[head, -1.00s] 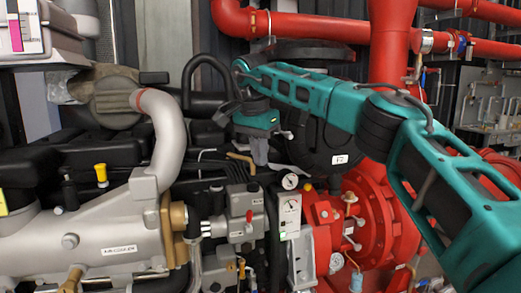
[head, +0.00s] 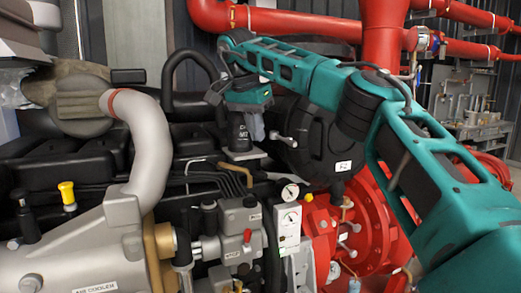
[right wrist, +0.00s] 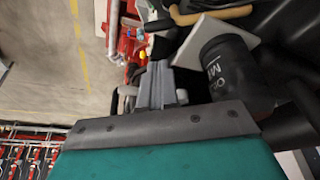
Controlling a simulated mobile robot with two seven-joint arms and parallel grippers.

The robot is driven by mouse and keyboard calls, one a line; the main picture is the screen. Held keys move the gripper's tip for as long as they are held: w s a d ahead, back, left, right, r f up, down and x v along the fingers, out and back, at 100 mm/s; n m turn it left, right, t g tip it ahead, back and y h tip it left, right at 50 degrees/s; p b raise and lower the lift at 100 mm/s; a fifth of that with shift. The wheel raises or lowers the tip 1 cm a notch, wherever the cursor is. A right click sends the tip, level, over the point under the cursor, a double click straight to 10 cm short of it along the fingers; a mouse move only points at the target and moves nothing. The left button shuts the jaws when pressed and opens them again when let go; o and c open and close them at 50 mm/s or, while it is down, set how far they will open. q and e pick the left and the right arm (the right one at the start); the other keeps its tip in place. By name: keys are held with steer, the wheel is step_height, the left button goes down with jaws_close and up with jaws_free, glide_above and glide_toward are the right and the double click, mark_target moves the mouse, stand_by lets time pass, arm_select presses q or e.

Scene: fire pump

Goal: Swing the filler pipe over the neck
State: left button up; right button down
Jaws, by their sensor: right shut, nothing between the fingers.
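A black cylinder (head: 239,134) with white letters stands upright on a pale square plate (head: 243,155) on top of the engine; it also shows in the right wrist view (right wrist: 226,68). It may be the neck. A tan bent pipe (head: 238,170) runs just in front of the plate, and a tan curved piece (right wrist: 218,14) shows beside the plate in the right wrist view. I cannot tell which part is the filler pipe. My right gripper (head: 257,132) points down beside the cylinder, on its right, its fingers (right wrist: 161,84) shut and empty. My left gripper is not in view.
A thin lever with a grey knob (head: 287,139) lies just right of my right gripper. A large black round housing (head: 325,150) is behind it. A gauge panel (head: 288,222) and red pump (head: 360,225) stand in front to the right; a silver pipe (head: 148,150) rises at left.

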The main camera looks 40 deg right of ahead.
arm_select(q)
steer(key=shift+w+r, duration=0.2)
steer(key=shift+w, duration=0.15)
arm_select(e)
steer(key=x, duration=0.9)
steer(key=shift+f, duration=0.25)
